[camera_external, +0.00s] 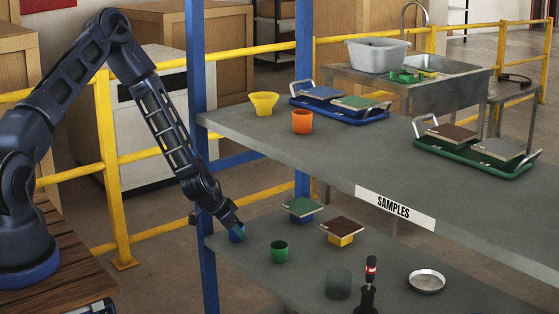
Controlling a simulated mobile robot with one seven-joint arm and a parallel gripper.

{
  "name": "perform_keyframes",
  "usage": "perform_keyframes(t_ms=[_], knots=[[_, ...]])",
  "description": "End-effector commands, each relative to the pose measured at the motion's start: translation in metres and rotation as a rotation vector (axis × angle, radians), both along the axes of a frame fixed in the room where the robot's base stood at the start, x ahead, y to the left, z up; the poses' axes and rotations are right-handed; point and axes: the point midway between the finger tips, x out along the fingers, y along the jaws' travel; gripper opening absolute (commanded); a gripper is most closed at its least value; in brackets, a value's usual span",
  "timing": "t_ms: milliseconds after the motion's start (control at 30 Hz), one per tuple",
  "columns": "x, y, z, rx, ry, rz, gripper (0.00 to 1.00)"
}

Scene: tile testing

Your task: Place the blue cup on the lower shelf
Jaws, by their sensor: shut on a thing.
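The blue cup (237,236) is at the left end of the lower shelf (262,264), partly hidden by my gripper. My gripper (236,228) reaches down from the left and is shut on the cup. The cup is upright or nearly so, at or just above the shelf surface; I cannot tell whether it touches. A green cup (279,251) stands on the lower shelf just right of it.
Tiles on a blue block (301,209) and a yellow block (342,231), a dark glass (338,284), a metal dish (427,281) and a red-topped bottle (369,285) share the lower shelf. The upper shelf (320,160) overhangs. A blue post (207,265) stands close left of my gripper.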

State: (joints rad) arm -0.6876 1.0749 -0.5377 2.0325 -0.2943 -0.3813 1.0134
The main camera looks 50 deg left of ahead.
Motion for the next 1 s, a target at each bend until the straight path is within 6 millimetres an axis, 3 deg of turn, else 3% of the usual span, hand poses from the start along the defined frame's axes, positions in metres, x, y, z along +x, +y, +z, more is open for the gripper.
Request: perform_keyframes(t_ms=[133,167,267,667,1000], knots=[[0.0,0.0,-0.002,0.0,0.0,0.0,0.2],[0.0,0.0,-0.002,-0.001,0.0,0.001,0.48],[0.0,0.0,-0.002,-0.001,0.0,0.001,0.66],[-0.002,0.001,0.003,0.0,0.0,0.0,0.66],[-0.025,0.006,0.042,0.001,-0.001,0.0,0.66]])
